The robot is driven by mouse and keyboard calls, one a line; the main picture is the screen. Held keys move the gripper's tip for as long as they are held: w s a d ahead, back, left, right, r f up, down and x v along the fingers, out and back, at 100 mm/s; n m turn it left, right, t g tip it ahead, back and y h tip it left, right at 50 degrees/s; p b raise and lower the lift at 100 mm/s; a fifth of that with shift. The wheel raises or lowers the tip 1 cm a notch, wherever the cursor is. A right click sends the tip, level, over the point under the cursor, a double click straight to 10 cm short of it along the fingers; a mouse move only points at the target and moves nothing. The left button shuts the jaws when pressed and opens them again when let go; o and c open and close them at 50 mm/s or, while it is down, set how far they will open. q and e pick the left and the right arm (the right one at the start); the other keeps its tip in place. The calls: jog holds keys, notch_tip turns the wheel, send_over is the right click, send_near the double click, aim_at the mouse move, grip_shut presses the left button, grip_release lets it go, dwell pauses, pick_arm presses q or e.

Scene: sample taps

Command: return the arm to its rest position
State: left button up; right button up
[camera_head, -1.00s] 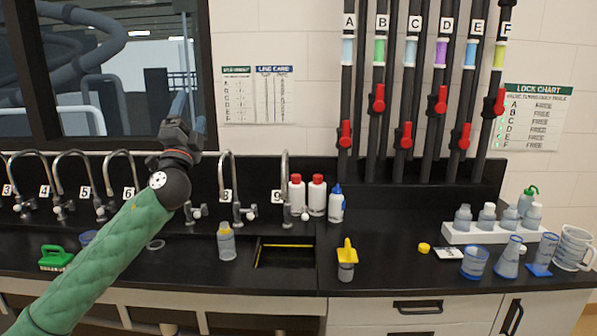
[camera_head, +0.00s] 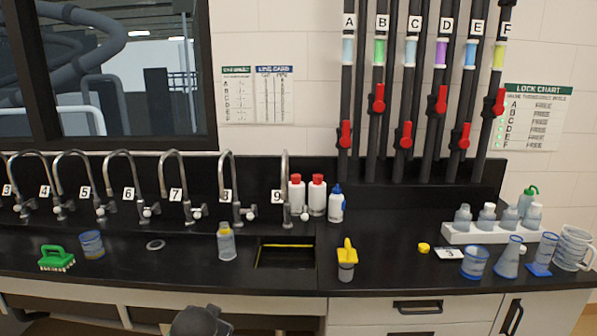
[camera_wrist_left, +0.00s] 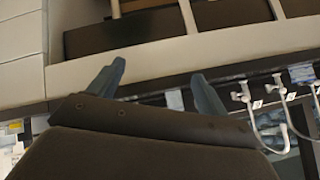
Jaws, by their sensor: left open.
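My left gripper (camera_wrist_left: 157,80) shows in the left wrist view with its two blue-grey fingers spread apart and nothing between them. Pale cabinet fronts with dark panels lie beyond the fingertips, and the dark counter edge crosses behind the fingers. In the head view the gripper itself is out of the picture; only a dark rounded part of my arm shows at the bottom edge, below the counter (camera_head: 120,279). My right gripper is in neither view.
Several curved taps (camera_head: 174,180) line the back of the counter. A green brush (camera_head: 56,258), a blue-tinted cup (camera_head: 92,244), a clear bottle (camera_head: 226,243) and a yellow-topped container (camera_head: 346,262) stand near the front. A dark opening (camera_head: 285,257) is in the counter.

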pick_arm(q)
jog(key=s+d+f+n+g+h, duration=0.1)
jog(key=s+d+f+g, duration=0.2)
jog(key=s+f, duration=1.1)
jog(key=s+d+f+n+g+h, duration=0.1)
jog(key=s+d+f+g, duration=0.2)
jog(key=s+f, duration=1.1)
jog(key=s+g, duration=0.1)
jog(key=s, duration=0.7)
jog(key=shift+s+d+g, duration=0.15)
jog(key=shift+g, duration=0.25)
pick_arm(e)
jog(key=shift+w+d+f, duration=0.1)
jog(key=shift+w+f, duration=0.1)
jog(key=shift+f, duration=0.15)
pick_arm(q)
jog(key=shift+c, duration=0.2)
